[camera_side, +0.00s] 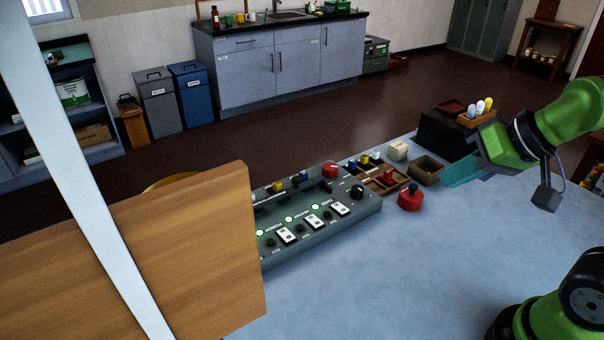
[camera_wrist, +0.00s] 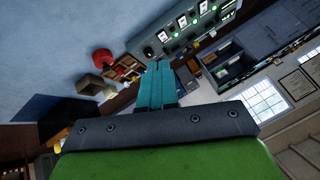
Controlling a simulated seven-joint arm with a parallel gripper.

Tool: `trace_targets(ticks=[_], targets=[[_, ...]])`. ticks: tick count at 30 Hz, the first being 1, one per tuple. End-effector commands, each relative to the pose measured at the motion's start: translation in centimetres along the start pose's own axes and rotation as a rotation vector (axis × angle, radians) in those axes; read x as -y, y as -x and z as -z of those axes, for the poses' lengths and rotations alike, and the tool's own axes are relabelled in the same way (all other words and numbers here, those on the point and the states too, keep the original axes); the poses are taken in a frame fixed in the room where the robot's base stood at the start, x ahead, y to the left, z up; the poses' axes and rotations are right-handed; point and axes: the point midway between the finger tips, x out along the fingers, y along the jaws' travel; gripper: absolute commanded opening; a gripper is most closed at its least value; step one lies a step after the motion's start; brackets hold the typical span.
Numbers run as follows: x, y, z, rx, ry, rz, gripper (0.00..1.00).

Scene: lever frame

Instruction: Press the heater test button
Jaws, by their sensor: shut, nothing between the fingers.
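The grey control panel (camera_side: 352,224) stands on the blue table, left of my gripper in the side view. It carries a row of green lamps (camera_side: 315,207), white rocker switches (camera_side: 340,208) and small dark round buttons (camera_side: 326,215). The labels are too small to tell which button is the heater test. A wooden board hides the panel's left end. The panel also shows at the top of the wrist view (camera_wrist: 203,36). My gripper (camera_side: 455,180) has teal fingers, shut and empty, well to the right of the panel and apart from it. The fingers also show in the wrist view (camera_wrist: 158,66).
A red button-like object (camera_side: 410,198) with a dark top stands between panel and gripper. A compartmented wooden tray (camera_side: 385,184), an open brown box (camera_side: 427,170) and a pale block (camera_side: 398,150) stand behind it. The front table area is clear. The wooden board (camera_side: 215,235) blocks the left.

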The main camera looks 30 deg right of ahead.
Motion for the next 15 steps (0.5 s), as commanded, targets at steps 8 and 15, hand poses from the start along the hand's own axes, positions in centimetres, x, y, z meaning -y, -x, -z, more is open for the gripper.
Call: trace_targets(ticks=[8, 15], targets=[[1.9, -2.0, -1.8, 0.127, 0.065, 0.038, 0.00], [5.7, -7.6, -2.2, 0.282, 0.232, 0.099, 0.00]])
